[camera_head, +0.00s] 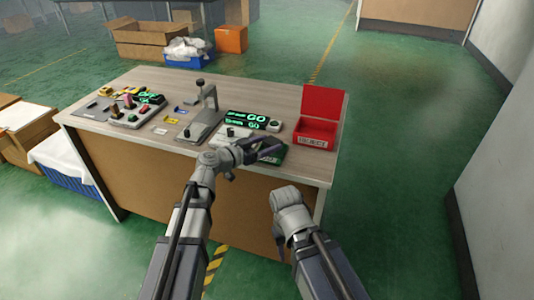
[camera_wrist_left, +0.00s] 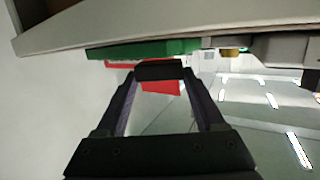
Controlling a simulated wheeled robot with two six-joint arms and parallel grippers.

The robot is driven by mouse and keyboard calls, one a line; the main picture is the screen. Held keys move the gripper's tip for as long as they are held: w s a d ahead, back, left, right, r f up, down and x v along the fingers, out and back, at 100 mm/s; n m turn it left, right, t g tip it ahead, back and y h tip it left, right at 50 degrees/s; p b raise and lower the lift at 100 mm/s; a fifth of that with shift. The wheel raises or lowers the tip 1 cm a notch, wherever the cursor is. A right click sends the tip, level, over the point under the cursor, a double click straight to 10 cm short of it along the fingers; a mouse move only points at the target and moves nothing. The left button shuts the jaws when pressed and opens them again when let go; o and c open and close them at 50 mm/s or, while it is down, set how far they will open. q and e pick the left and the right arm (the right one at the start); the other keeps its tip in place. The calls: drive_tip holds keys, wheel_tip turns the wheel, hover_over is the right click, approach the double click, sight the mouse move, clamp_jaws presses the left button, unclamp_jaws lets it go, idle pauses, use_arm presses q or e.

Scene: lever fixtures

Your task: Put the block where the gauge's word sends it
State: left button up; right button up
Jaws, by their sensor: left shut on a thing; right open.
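The block (camera_wrist_left: 160,70) is dark and sits between the fingertips of my left gripper, seen in the left wrist view. My left gripper (camera_head: 272,143) is shut on it, near the table's front right side, above or beside a green tray (camera_head: 272,156). The green tray also shows in the left wrist view (camera_wrist_left: 140,49). The gauge (camera_head: 206,112) is a grey fixture with an upright post. A dark display (camera_head: 248,119) behind my gripper reads GO in green. A red bin (camera_head: 316,132) labelled REJECT has its lid raised. My right gripper (camera_head: 282,250) is open and low, in front of the table.
The table (camera_head: 225,88) holds a panel with several coloured knobs (camera_head: 130,110) on its left and small yellow and blue pieces near the middle. Cardboard boxes (camera_head: 150,40) and a blue crate (camera_head: 188,58) stand behind it. Floor to the right is clear.

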use_arm(q)
drive_tip(key=shift+f+b, duration=0.45)
drive_tip(key=shift+f, duration=0.45)
use_arm(e)
drive_tip(key=shift+f, duration=0.95)
use_arm(q)
drive_tip(key=shift+f, duration=0.15)
drive_tip(key=o, duration=1.3)
drive_tip(key=shift+r, duration=0.25)
drive_tip(key=p+v, duration=0.2)
drive_tip(key=v, duration=1)
use_arm(e)
wheel_tip(320, 180, up, 2)
drive_tip(key=shift+r, duration=0.2)
